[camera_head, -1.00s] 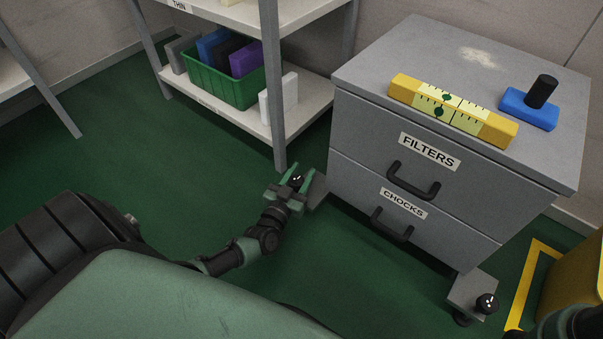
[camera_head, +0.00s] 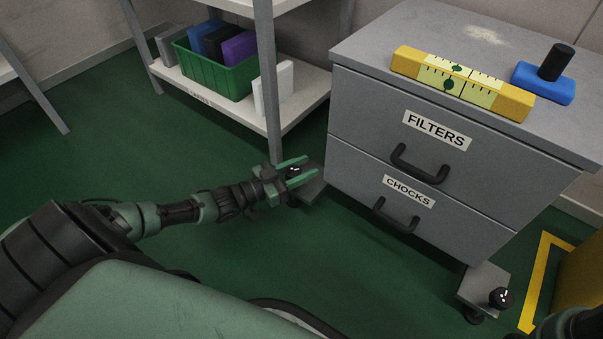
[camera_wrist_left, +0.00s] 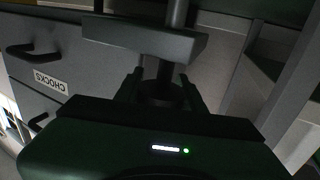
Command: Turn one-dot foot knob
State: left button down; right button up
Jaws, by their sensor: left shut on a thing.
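A small black knob (camera_head: 294,171) with white marks sits on the grey foot plate (camera_head: 311,187) at the cabinet's left front corner. The marks are too small to count. My left gripper (camera_head: 296,171) has one green finger on each side of this knob and is shut on it, its arm reaching in from the left. In the left wrist view the dark knob (camera_wrist_left: 160,94) lies between the fingers, below the foot plate (camera_wrist_left: 143,38). A second black knob (camera_head: 502,298) with white marks stands on the right foot plate (camera_head: 484,285).
The grey cabinet (camera_head: 345,115) has two closed drawers with black handles. A yellow level (camera_head: 462,83) and a blue block with a black grip (camera_head: 543,82) lie on top. A shelf post (camera_head: 267,80) stands close behind my left gripper. Green floor is clear in front.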

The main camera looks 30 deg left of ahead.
pick_arm(q)
jog(key=m+h, duration=0.1)
jog(key=m+g+h+b, duration=0.1)
jog(key=shift+s+d+f+g+h, duration=0.1)
jog(key=shift+f+g+h, duration=0.1)
jog(key=shift+g+h, duration=0.15)
jog(key=shift+s+d+r+m+g+h+b, duration=0.1)
jog(key=shift+m+g+h+b, duration=0.1)
jog(key=shift+m+g+h, duration=0.35)
jog(key=shift+s+d+m+g+h+b, duration=0.1)
jog(key=shift+m+g+h+b, duration=0.15)
jog(key=shift+m+h, duration=0.3)
jog(key=m+g+h, duration=0.2)
jog(key=g, duration=0.1)
jog(key=m+g+h, duration=0.1)
jog(key=shift+s+d+g, duration=0.3)
jog(key=shift+d+g, duration=0.05)
jog(key=shift+s+d+r+m+g+h, duration=0.15)
jog(key=shift+m+g+h, duration=0.15)
jog(key=shift+m+g, duration=0.25)
jog(key=shift+s+f+m+g+h, duration=0.15)
jog(key=shift+m+g+h, duration=0.2)
jog(key=shift+g, duration=0.35)
jog(key=shift+s+d+r+m+g+h, duration=0.1)
jog(key=shift+s+m+g+h, duration=0.1)
jog(key=shift+m+g, duration=0.4)
jog(key=shift+g, duration=0.35)
jog(key=c, duration=0.9)
grip_release()
jog(key=shift+o, duration=0.2)
